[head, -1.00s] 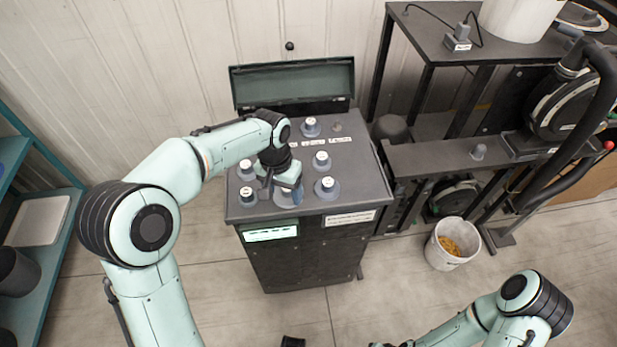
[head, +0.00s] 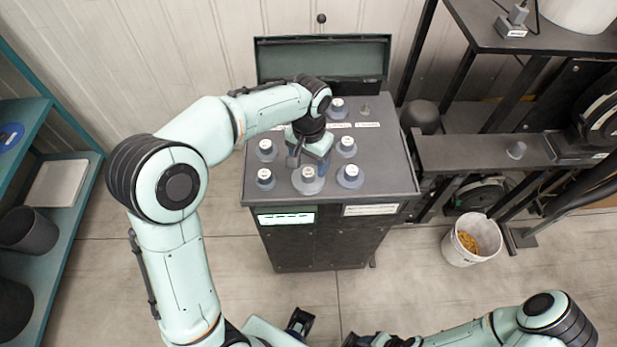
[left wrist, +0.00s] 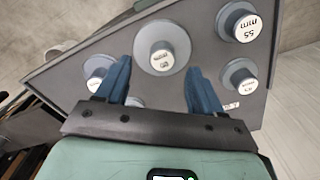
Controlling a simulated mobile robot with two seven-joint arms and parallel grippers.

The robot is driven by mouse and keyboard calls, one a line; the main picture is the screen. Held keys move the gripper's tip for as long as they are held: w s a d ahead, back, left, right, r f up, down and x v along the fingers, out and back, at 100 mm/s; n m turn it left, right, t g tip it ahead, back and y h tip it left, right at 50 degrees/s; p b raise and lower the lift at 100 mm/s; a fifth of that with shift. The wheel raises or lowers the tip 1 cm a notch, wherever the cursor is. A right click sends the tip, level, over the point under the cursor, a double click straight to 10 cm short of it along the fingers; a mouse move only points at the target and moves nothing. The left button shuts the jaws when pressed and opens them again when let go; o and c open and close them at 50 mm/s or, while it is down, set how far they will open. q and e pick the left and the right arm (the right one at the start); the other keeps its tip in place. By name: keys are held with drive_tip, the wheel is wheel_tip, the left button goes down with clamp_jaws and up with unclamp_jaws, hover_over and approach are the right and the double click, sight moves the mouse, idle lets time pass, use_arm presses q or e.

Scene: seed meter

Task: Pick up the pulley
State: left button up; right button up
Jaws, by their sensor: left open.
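Several grey stepped pulleys with white labelled tops stand on the dark top of a cabinet. The widest pulley (head: 308,182) is at the middle of the front row; it also shows in the left wrist view (left wrist: 162,47). My left gripper (head: 309,160) is open and empty, just behind and above it. In the left wrist view, the two blue fingers of my left gripper (left wrist: 158,68) are spread, with this pulley ahead between their tips, apart from them. My right arm comes in at the lower right; its gripper is not clearly seen.
Other pulleys stand close by, at front left (head: 265,180), at front right (head: 350,177) and behind (head: 346,147). The cabinet (head: 390,165) has a raised lid (head: 322,60) at its back. A white bucket (head: 452,248) stands on the floor to the right.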

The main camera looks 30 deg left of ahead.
use_arm(q)
drive_tip(key=f, duration=0.5)
drive_tip(key=shift+a, duration=0.2)
drive_tip(key=shift+w, duration=0.1)
clamp_jaws()
use_arm(e)
drive_tip(key=shift+f, duration=0.15)
use_arm(q)
drive_tip(key=shift+r, duration=0.2)
wheel_tip(320, 180, up, 19)
drive_tip(key=p, duration=0.3)
wheel_tip(320, 180, up, 5)
drive_tip(key=p, duration=0.3)
hover_over(308, 173)
drive_tip(key=shift+w, duration=0.1)
use_arm(e)
drive_tip(key=w+r, duration=0.5)
drive_tip(key=r, duration=0.2)
drive_tip(key=shift+w+r+t, duration=0.15)
drive_tip(key=shift+r+t, duration=0.15)
drive_tip(key=shift+r, duration=0.1)
use_arm(q)
drive_tip(key=shift+a, duration=0.1)
